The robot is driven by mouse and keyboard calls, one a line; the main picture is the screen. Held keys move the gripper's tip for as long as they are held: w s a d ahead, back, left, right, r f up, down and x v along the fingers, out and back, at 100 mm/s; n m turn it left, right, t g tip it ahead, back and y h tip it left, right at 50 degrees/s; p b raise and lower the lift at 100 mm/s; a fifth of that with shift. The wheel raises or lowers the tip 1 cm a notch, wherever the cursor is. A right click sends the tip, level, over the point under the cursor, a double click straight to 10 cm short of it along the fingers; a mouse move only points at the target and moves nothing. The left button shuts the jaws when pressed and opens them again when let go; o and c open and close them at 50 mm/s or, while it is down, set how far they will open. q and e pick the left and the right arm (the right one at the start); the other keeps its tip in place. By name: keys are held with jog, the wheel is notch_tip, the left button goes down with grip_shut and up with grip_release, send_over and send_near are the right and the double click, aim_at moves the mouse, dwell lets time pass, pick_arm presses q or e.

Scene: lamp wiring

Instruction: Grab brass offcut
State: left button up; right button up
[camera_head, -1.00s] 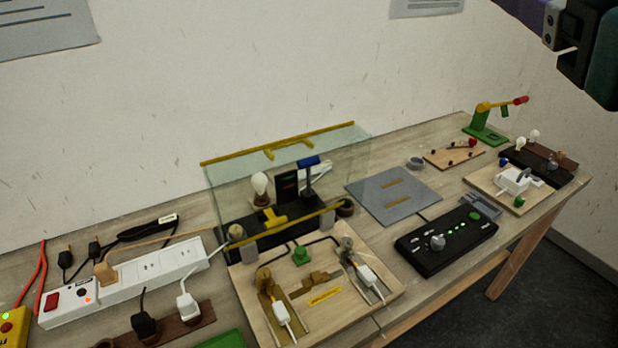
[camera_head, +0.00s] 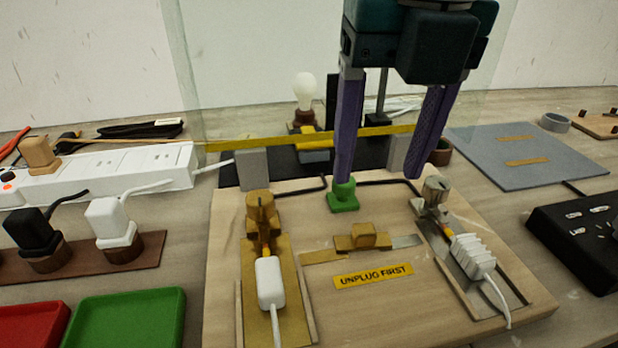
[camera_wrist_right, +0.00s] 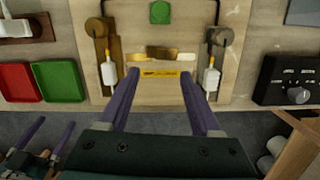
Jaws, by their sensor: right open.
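The brass offcut (camera_head: 362,238) is a small brass-coloured block lying on the wooden board, between a brass strip on its left and a grey metal strip on its right. It also shows in the right wrist view (camera_wrist_right: 160,52). My right gripper (camera_head: 385,175) is open and empty, pointing down above the board; in the head view its fingers appear behind the offcut. In the wrist view its fingertips (camera_wrist_right: 160,77) are spread just below the offcut in the picture. Two spread purple fingers of my left gripper (camera_wrist_right: 47,132) show at the lower left there, far from the offcut.
A green knob (camera_head: 342,197) stands by the right gripper's left finger. Two brass and steel clamps with white plugs (camera_head: 270,284) flank the offcut. A yellow "UNPLUG FIRST" label (camera_head: 373,276) lies in front. A clear shield with a yellow bar (camera_head: 300,139) stands behind.

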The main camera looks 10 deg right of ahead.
aim_at(365, 229)
jog(key=f, duration=0.3)
jog(key=shift+w+d+f, duration=0.1)
jog(key=shift+w+f, duration=0.1)
jog(key=shift+f, duration=0.2)
jog(key=f, duration=0.3)
jog(key=w+f, duration=0.1)
jog(key=f, duration=0.1)
jog(key=shift+f, duration=0.4)
jog(key=shift+c, duration=0.2)
grip_shut()
